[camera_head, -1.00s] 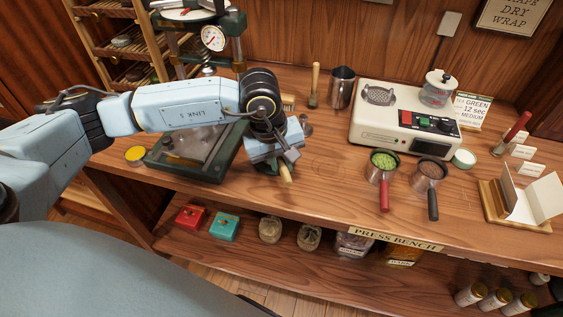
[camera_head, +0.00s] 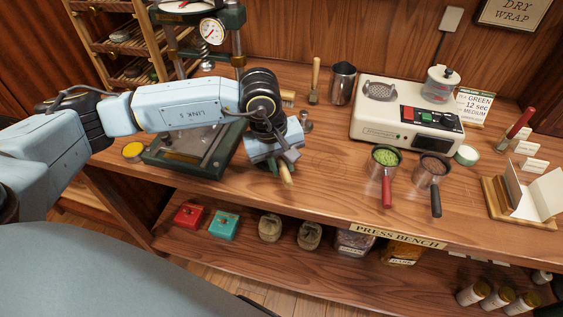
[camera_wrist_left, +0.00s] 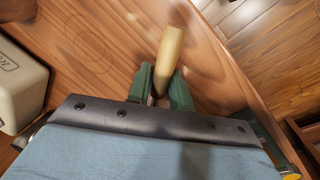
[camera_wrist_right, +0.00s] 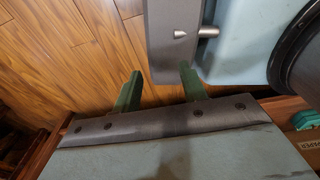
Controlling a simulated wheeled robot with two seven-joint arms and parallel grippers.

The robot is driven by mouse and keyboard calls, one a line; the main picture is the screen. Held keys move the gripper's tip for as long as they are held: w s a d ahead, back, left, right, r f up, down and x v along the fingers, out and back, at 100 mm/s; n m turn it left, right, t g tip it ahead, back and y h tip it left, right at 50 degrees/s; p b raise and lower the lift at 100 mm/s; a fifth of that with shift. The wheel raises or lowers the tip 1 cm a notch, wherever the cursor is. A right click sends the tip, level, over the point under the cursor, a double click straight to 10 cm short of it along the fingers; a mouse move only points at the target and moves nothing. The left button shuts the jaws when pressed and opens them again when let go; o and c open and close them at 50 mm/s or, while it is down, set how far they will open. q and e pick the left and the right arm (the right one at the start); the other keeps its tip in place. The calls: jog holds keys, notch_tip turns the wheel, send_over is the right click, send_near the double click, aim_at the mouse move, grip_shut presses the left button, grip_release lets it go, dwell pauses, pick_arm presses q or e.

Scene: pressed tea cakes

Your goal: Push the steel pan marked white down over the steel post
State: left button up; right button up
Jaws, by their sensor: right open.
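Two small steel pans stand on the bench: a red-handled pan (camera_head: 387,190) with green contents and a black-handled pan (camera_head: 435,200) with brown contents. I see no white mark on either pan. A short steel piece (camera_head: 306,121) stands beside my left gripper; I cannot tell whether it is the post. My left gripper (camera_head: 283,166) is over the bench front, left of both pans. It is shut on a pale wooden handle (camera_wrist_left: 170,55); the far end of that tool is hidden. My right gripper (camera_wrist_right: 160,88) is open and empty, outside the head view.
A cream machine (camera_head: 380,125) stands behind the pans. A green press (camera_head: 165,160) with a dial is behind my left arm. A steel jug (camera_head: 342,83) and a wooden-handled tool (camera_head: 315,80) stand at the back. A wooden card holder (camera_head: 500,207) is at right. The bench between gripper and pans is clear.

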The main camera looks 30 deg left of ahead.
pick_arm(q)
jog(key=o, duration=0.3)
jog(key=shift+f, duration=0.1)
jog(key=shift+o, duration=0.2)
pick_arm(e)
jog(key=shift+d, duration=0.1)
pick_arm(q)
notch_tip(320, 180, up, 2)
jog(key=shift+a+r, duration=0.1)
jog(key=shift+a, duration=0.05)
jog(key=r, duration=0.4)
jog(key=shift+s+a, duration=0.25)
jog(key=shift+s, duration=0.1)
notch_tip(320, 180, up, 7)
jog(key=s+a, duration=0.1)
jog(key=shift+p, duration=0.45)
pick_arm(e)
jog(key=shift+w+d+r, duration=0.2)
jog(key=shift+d+r, duration=0.35)
jog(key=shift+d, duration=0.3)
